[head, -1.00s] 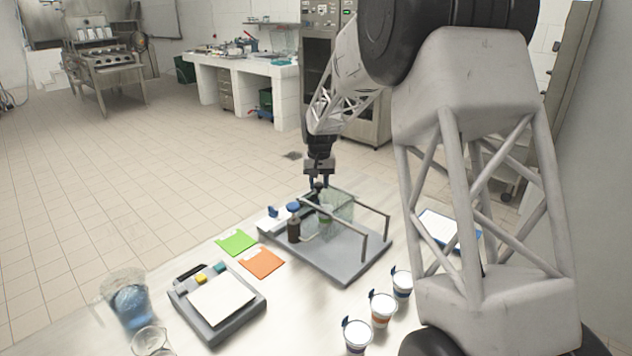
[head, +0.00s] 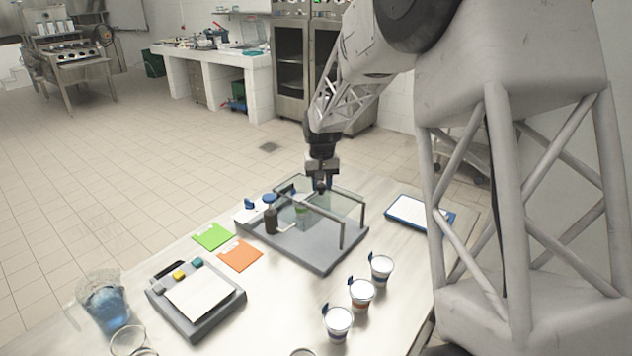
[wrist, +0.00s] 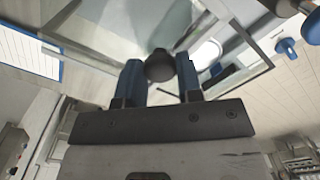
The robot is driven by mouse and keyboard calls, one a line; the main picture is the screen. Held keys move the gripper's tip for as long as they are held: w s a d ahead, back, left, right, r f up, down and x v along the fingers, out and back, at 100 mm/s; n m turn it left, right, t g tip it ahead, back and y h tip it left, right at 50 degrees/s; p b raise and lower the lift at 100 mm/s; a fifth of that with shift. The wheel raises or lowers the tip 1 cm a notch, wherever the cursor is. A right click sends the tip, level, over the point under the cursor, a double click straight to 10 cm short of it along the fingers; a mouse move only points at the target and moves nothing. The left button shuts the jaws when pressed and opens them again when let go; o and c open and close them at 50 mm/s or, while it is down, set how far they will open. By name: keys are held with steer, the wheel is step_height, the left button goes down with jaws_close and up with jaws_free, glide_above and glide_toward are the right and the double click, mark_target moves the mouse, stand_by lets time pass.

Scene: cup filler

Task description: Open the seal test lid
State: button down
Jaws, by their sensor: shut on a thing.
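The seal tester has a grey base (head: 322,262) on the table, with metal rails and a clear pane that forms its lid (head: 345,203). A dark round knob (wrist: 160,66) is on the lid. My gripper (head: 321,184) is over the tester, its blue-padded fingers (wrist: 161,78) shut on the knob. The clear pane also spreads around the knob in the wrist view. The lid's exact tilt is hard to judge through the glass. A small greenish-white item (head: 303,214) shows behind or under the pane.
Three lidded cups (head: 361,293) stand in a row in front of the tester. Green (head: 213,237) and orange (head: 240,256) cards, a scale (head: 198,297) and a blue-filled jug (head: 103,303) are to the left.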

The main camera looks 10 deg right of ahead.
steer(key=shift+r, duration=0.1)
steer(key=c, duration=0.8)
jaws_free()
steer(key=shift+r, duration=3.85)
